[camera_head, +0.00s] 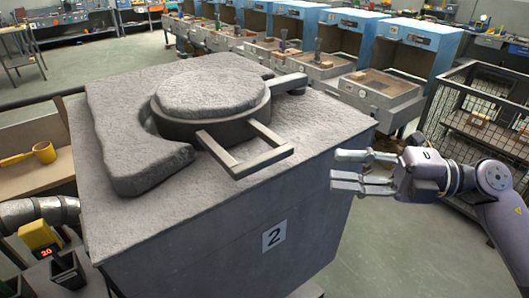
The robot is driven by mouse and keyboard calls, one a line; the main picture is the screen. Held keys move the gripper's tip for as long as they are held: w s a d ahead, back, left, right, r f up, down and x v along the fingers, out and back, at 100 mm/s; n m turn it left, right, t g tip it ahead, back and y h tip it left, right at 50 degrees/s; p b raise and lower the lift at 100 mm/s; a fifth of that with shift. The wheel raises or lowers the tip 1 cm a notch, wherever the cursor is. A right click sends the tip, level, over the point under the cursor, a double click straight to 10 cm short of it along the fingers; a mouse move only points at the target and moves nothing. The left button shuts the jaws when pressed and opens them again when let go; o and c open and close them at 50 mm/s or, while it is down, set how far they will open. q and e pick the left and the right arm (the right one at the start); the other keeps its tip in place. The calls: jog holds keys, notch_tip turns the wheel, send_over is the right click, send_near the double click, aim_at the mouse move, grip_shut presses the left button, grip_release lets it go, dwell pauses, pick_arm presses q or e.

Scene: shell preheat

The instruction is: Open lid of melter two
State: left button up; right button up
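Melter two is a big grey box (215,255) with a "2" plate (274,235) on its front face. Its round, rough grey lid (210,85) lies flat over the round opening in the top. A frame-shaped handle (262,158) sticks out from the lid toward the front right, over the melter's top. My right gripper (336,168) is to the right of the melter's front right edge, fingers pointing left toward it. Its fingers are apart with nothing between them. It is clear of the handle in the picture. I do not make out my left gripper.
A wire cage cart (490,115) stands at the right behind my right arm. Blue-fronted machines (415,60) line the back. A yellow unit with a red display (42,240) is at the lower left. A shelf holds a yellow tool (42,153). Open floor lies at the back left.

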aim_at(271, 161)
jog(key=a+p, duration=0.1)
jog(key=a, duration=0.3)
jog(key=w+a+p, duration=0.1)
jog(key=a+p, duration=0.1)
jog(key=a, duration=0.2)
jog(key=w+a+p, duration=0.1)
jog(key=a+p, duration=0.1)
jog(key=a, duration=0.3)
jog(key=shift+a+r, duration=0.1)
jog(key=shift+r, duration=0.1)
jog(key=shift+w+a+f, duration=0.1)
jog(key=shift+a, duration=0.35)
jog(key=shift+c, duration=0.6)
grip_shut()
